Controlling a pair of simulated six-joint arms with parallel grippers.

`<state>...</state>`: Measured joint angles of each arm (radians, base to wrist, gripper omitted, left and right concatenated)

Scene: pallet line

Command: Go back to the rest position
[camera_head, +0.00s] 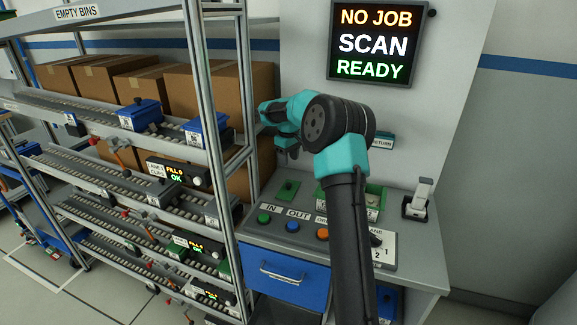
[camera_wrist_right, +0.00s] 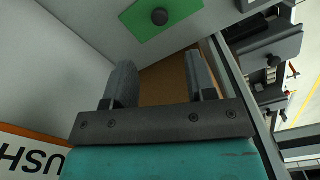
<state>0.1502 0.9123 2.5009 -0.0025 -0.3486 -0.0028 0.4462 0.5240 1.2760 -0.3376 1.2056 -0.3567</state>
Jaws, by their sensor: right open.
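My right arm rises from the bottom of the head view and bends left above the workbench. My right gripper (camera_head: 290,145) hangs at the left end of the arm, above the back left of the bench, beside the rack. In the right wrist view my right gripper (camera_wrist_right: 160,78) has its two grey fingers apart, with nothing between them. Behind the fingers lie a pale surface and a brown patch. My left gripper is in neither view.
A grey bench (camera_head: 425,245) carries a button panel (camera_head: 265,238) and a small white-topped device (camera_head: 417,200). A metal rack (camera_head: 225,130) with blue bins (camera_head: 141,113) and cartons (camera_head: 90,77) stands left. A screen (camera_head: 372,42) reads "NO JOB SCAN READY". A green plate (camera_wrist_right: 140,25) lies beyond the fingers.

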